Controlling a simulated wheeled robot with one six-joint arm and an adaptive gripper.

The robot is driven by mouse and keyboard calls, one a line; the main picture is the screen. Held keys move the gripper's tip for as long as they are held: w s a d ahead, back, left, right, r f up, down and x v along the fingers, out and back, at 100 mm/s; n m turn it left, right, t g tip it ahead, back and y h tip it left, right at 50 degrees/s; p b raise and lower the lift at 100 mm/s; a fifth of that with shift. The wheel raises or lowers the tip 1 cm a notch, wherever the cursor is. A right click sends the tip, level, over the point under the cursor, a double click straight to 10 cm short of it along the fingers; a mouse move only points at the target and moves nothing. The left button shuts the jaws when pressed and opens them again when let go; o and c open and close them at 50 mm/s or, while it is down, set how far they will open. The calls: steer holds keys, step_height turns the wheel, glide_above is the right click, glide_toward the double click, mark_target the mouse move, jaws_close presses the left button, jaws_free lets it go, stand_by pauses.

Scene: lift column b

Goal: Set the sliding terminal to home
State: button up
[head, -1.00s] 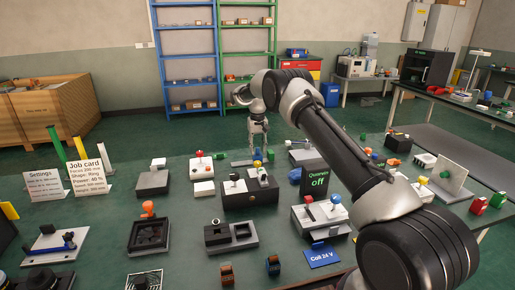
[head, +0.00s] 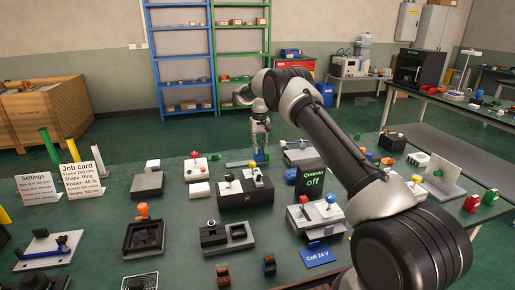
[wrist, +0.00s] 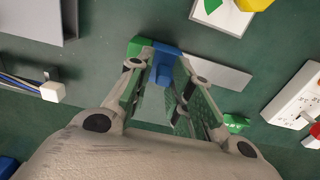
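The sliding terminal is a blue block with a knob (wrist: 165,73). It sits on a flat grey rail (wrist: 215,72) that has a green section (wrist: 136,46) at its left end. The blue block is beside the green section, partly overlapping its edge in the wrist view. In the head view the blue block (head: 262,157) shows below my gripper (head: 261,148). My gripper (wrist: 166,56) points down with one finger on each side of the blue knob. A gap shows between the knob and the fingers. The right finger hides part of the rail.
A white panel with a red knob (head: 194,157) stands left of the rail. A dark box with levers (head: 245,197) is in front. A green piece (wrist: 235,122) lies near the right finger. Bare table shows around the rail.

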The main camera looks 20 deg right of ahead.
steer(key=shift+o, duration=0.9)
steer(key=shift+d, duration=0.1)
step_height(320, 180, up, 12)
